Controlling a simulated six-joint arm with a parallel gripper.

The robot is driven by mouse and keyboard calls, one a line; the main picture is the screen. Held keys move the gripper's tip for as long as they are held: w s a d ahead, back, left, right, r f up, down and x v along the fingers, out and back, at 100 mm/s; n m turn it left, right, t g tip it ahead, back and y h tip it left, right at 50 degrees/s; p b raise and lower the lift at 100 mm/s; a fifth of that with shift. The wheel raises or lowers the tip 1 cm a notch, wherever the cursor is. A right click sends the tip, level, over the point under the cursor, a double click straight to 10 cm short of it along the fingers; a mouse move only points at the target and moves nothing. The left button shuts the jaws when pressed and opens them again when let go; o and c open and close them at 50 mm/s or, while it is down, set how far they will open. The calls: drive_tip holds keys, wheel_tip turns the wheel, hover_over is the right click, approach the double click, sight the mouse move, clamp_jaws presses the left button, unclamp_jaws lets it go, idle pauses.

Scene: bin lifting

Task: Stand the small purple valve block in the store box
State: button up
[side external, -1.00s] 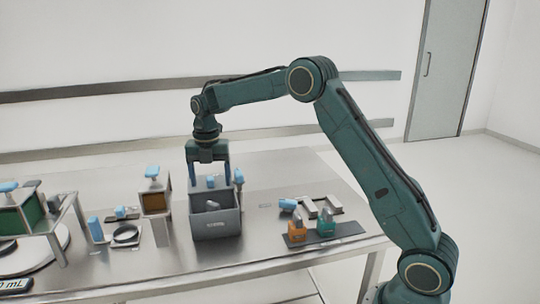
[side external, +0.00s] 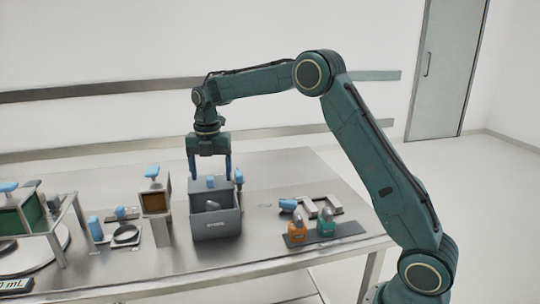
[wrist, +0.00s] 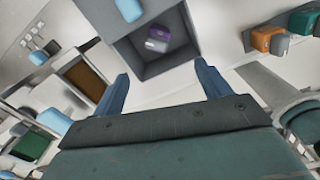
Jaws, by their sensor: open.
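The purple valve block (wrist: 158,34) is inside the grey store box (side external: 216,224), with its grey part beside the purple in the wrist view. In the side view only a grey part (side external: 212,205) shows inside the box, and it looks tilted or lying; the box's front wall hides the rest. I cannot tell firmly whether the block is upright. The box also shows in the wrist view (wrist: 178,64). My gripper (side external: 212,180) is open and empty above the rear of the box. In the wrist view its fingers (wrist: 165,85) are apart, with nothing between them.
A dark tray (side external: 350,232) to the right holds an orange block (side external: 296,236) and a teal block (side external: 326,228). A pale bracket (side external: 325,207) lies behind it. A brown-windowed stand (side external: 156,204) is close left of the box. The table's rear is mostly clear.

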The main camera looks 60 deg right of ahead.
drive_tip(key=s+a+r+m+t, duration=0.1)
drive_tip(key=s+a+r+m, duration=0.1)
drive_tip(key=s+r+m, duration=0.5)
drive_tip(key=s+a+r+m+t, duration=0.25)
drive_tip(key=s+r+m, duration=0.2)
drive_tip(key=s, duration=0.55)
drive_tip(key=s+a+f+m+t, duration=0.1)
drive_tip(key=s+m, duration=0.5)
drive_tip(key=s, duration=0.3)
drive_tip(key=s+a+f+m+t, duration=0.1)
drive_tip(key=s+a+f+m, duration=0.1)
drive_tip(key=s+m, duration=0.4)
drive_tip(key=s, duration=0.3)
drive_tip(key=shift+s+f, duration=0.25)
drive_tip(key=shift+s, duration=0.15)
drive_tip(key=shift+m, duration=0.25)
